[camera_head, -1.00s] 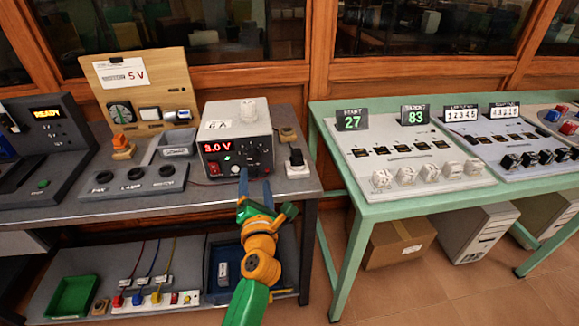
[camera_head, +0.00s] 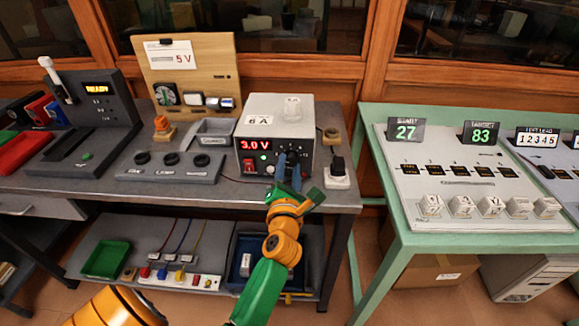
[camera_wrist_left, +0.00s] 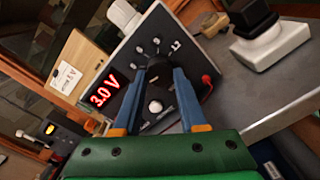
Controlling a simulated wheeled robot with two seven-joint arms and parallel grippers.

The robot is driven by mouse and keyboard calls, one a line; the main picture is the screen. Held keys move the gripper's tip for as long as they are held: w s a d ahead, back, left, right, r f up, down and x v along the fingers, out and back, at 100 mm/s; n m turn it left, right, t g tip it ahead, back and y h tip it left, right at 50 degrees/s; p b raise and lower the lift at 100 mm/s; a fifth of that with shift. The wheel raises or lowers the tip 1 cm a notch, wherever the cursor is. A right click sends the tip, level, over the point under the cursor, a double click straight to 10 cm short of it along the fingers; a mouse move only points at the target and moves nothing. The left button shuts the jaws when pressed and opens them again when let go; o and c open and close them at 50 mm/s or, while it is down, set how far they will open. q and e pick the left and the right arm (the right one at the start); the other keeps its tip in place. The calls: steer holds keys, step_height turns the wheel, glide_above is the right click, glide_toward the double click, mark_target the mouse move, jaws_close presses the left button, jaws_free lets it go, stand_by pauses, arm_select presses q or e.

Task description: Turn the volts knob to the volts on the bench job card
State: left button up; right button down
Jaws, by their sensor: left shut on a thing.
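The bench power supply (camera_head: 273,145) is a grey box with a black front panel. Its red display (camera_head: 255,144) reads 3.0 V, and it also shows in the left wrist view (camera_wrist_left: 104,92). My left gripper (camera_head: 288,162) is at the right part of that panel. In the left wrist view, its blue fingers (camera_wrist_left: 164,82) are shut on a dark knob (camera_wrist_left: 158,66), one on each side. The fingers partly hide the knob, and I cannot read its marking. The job card (camera_head: 170,56) on the wooden board reads 5 V. My right gripper is not in view.
A black plug on a white block (camera_head: 338,176) stands right of the supply. A grey panel with several dark knobs (camera_head: 171,168) lies to its left. A label on top (camera_head: 259,120) reads 6 A. A green table (camera_head: 400,215) with counters stands at right.

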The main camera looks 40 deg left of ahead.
arm_select(q)
jaws_close()
steer(key=m+p, duration=0.2)
steer(key=p, duration=0.1)
steer(key=shift+r+m, duration=0.3)
steer(key=m+p, duration=0.2)
steer(key=m, duration=0.1)
steer(key=shift+p, duration=0.35)
steer(key=shift+f+m+p, duration=0.1)
steer(key=shift+m+p, duration=0.6)
steer(key=shift+m, duration=0.3)
steer(key=shift+a, duration=0.1)
steer(key=o, duration=1)
jaws_free()
steer(key=shift+f, duration=0.1)
steer(key=shift+o, duration=0.2)
